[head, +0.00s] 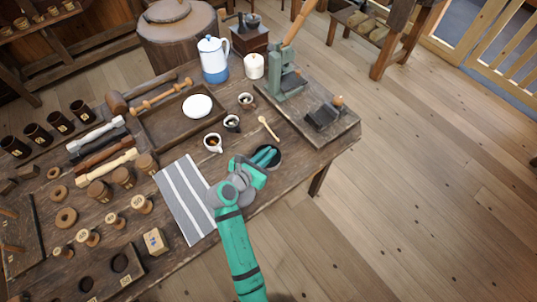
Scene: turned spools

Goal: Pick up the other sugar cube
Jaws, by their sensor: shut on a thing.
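My green gripper (272,155) points away from me at the front right of the workbench, low over a dark round dish or recess (279,164). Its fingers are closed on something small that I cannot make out. No sugar cube shows clearly in the head view; the fingers and the dark round shape hide whatever is there. A cup with brown liquid (213,143) stands left of my gripper. A wooden spoon (267,127) lies behind my gripper.
A grey striped cloth (186,198) lies left of my arm. A wooden tray (165,136) with a white plate (198,106) is behind. A blue-white pot (213,60), a white jar (254,66) and a green press (288,82) stand at the back. Spools crowd the left.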

